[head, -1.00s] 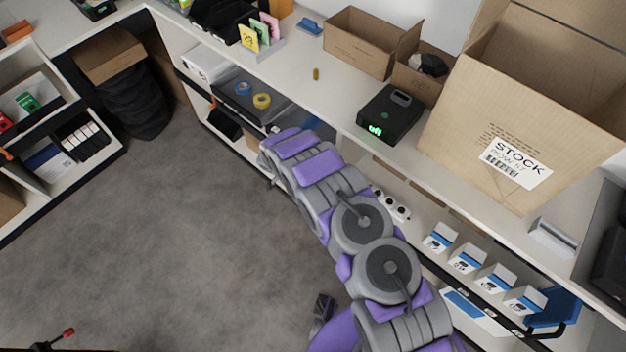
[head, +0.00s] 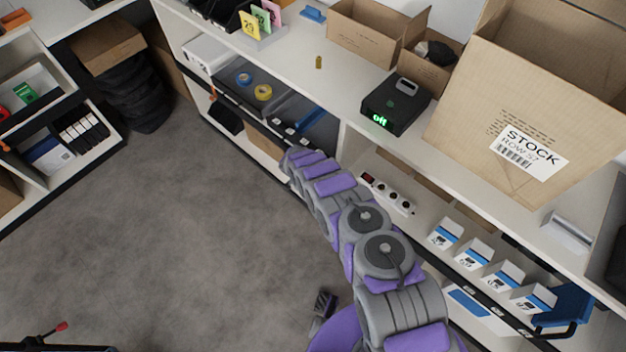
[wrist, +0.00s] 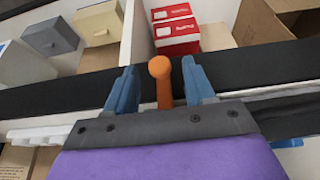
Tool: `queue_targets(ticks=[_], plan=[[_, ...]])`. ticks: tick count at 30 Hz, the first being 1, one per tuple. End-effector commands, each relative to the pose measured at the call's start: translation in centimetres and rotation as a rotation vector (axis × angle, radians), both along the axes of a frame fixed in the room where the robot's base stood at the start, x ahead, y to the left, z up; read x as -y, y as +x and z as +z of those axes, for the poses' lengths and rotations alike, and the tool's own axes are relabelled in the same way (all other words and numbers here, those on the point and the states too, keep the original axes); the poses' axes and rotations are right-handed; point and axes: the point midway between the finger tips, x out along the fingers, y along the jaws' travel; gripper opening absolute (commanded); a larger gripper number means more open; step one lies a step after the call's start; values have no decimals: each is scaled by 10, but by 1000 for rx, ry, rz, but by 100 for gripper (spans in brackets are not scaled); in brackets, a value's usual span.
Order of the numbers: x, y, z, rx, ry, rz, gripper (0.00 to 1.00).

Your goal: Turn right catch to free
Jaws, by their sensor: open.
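An orange catch (wrist: 161,82) with a round head stands upright against the dark shelf edge in the wrist view. My gripper (wrist: 160,88) is open, with one blue-grey finger on each side of the catch. In the head view the end of my arm is at the counter's front edge, and the fingers and this catch are hidden there. Another small orange piece (head: 212,104) shows at the left end of the dark tray (head: 235,104).
The dark tray holds blue and yellow tape rolls (head: 263,92). Red boxes (wrist: 176,32) sit behind the catch. A power strip (head: 388,193) lies on the shelf right of my arm. A black device (head: 395,105) and large carton (head: 475,135) stand on the counter. Floor at left is clear.

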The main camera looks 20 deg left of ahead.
Motion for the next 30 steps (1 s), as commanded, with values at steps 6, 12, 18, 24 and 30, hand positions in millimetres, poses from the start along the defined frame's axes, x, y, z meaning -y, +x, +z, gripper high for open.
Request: queue_targets(ticks=[6, 12, 18, 24, 30], plan=[[1, 7, -12, 4, 4, -1, 54], [2, 7, -13, 3, 1, 0, 54], [2, 7, -13, 1, 1, -1, 48], [2, 7, -14, 1, 1, -1, 29], [2, 7, -13, 2, 2, 0, 10]])
